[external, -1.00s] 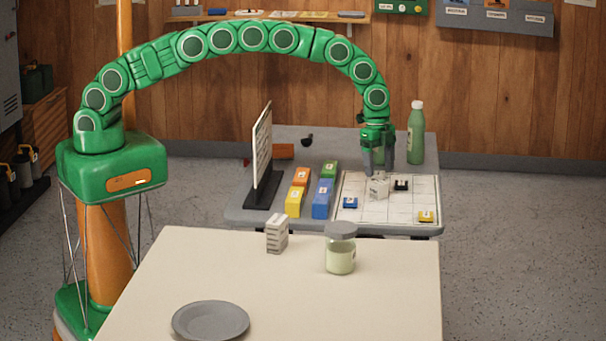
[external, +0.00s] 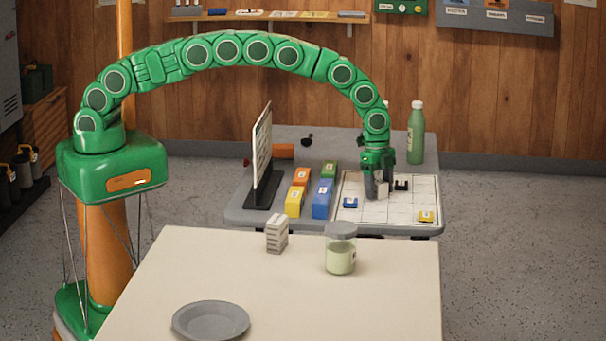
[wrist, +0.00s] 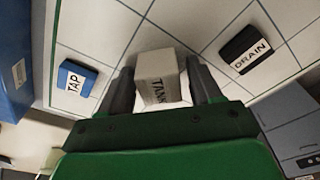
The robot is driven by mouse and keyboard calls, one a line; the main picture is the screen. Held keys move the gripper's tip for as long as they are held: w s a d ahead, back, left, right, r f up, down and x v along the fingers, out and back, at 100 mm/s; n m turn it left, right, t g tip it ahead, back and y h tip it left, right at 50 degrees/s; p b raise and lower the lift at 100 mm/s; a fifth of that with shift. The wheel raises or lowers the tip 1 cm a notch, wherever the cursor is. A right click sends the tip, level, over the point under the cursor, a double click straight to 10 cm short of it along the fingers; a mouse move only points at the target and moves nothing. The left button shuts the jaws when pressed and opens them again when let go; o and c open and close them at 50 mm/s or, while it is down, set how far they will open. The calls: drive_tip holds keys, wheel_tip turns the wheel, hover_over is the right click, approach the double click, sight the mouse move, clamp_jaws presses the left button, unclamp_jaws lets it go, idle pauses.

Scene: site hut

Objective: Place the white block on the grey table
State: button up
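The white block (external: 382,188), labelled TANK, stands on the white gridded board (external: 428,189) on the grey table (external: 335,141). In the wrist view the block (wrist: 158,76) is between my two fingers. My gripper (external: 378,188) is low over the board, one finger on each side of the block. In the wrist view my gripper (wrist: 160,86) looks open, with thin pale gaps beside the block's lower part. The finger tips partly hide the block in the external view.
A blue TAP block (wrist: 77,77) and a black DRAIN block (wrist: 246,50) flank it. A yellow block (external: 426,216) is at the board's front right. Coloured blocks (external: 321,199), an upright panel (external: 262,160) and a green bottle (external: 416,134) stand nearby. A cream table (external: 290,295) is in front.

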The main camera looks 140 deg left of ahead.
drive_tip(key=shift+r, duration=0.1)
drive_tip(key=c, duration=0.9)
